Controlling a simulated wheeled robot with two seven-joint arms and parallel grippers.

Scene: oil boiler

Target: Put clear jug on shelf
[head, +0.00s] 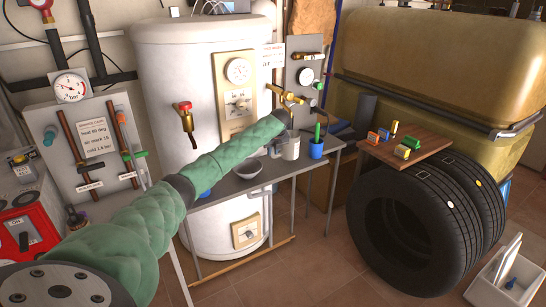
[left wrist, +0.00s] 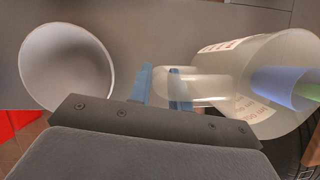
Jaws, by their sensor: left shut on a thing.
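The clear jug (head: 291,150) stands upright on or just above the grey bench (head: 232,187) in the head view; I cannot tell if it touches. In the left wrist view the jug (left wrist: 250,70) shows as a translucent vessel with red printed marks, its handle toward my gripper. My left gripper (left wrist: 162,86) has its blue fingers either side of the handle and is shut on it. In the head view the gripper is small and mostly hidden at the arm's end. My right gripper is not in view.
A bowl (head: 248,168) sits left of the jug, and a blue cup (head: 316,149) with a green item stands close on its right. A white tank (head: 180,70) rises behind the bench. A wooden board (head: 436,137) with coloured blocks lies on black tyres (head: 405,235) at right.

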